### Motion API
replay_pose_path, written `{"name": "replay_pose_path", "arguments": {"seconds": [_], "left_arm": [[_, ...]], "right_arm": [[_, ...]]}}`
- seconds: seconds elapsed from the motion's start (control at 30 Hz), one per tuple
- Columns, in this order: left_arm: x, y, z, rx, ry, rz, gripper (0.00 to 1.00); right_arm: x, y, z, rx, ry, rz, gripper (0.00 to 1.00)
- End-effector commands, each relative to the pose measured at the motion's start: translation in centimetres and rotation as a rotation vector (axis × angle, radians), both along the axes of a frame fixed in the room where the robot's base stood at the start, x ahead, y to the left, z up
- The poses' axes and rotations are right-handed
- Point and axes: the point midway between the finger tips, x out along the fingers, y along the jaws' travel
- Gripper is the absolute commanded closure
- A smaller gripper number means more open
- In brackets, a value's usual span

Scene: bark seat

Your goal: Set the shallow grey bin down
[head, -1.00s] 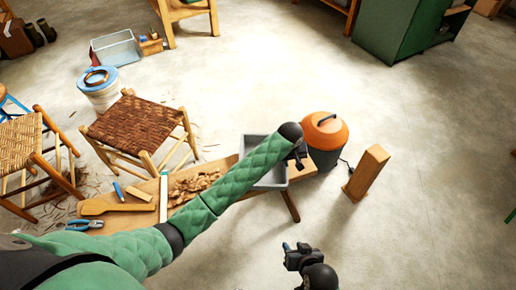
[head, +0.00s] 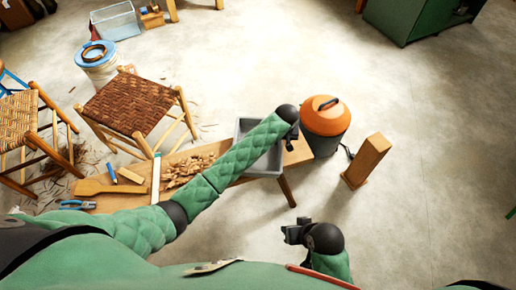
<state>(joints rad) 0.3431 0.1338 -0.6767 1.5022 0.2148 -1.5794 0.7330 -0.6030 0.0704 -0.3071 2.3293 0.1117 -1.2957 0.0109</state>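The shallow grey bin (head: 266,169) is at the right end of the low wooden bench (head: 301,153), partly hidden under my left forearm. It looks level. Whether it rests on the bench top or hangs just above it cannot be told. My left gripper (head: 291,137) points down at the bin's right side. Its fingers are small and dark against the bin, so their grip on the rim is unclear. My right gripper (head: 293,232) is in front of the bench, apart from the bin, with nothing visible in it. Its finger gap is not clear.
Wood shavings (head: 190,168), a wooden paddle-shaped piece (head: 112,187) and blue pliers (head: 76,204) lie on the bench. An orange-topped vacuum (head: 325,130) stands close right of the bin, with a wooden block (head: 366,160) beyond. A woven stool (head: 135,104) stands behind. Floor at right is clear.

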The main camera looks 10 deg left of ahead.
Motion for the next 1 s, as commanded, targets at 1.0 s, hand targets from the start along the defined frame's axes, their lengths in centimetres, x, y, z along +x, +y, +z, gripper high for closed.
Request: {"name": "replay_pose_path", "arguments": {"seconds": [1.0], "left_arm": [[0.5,0.5,-5.2,0.000,0.000,0.001,1.00]], "right_arm": [[-0.3,-0.4,1.2,-0.008,0.013,0.002,0.64]]}}
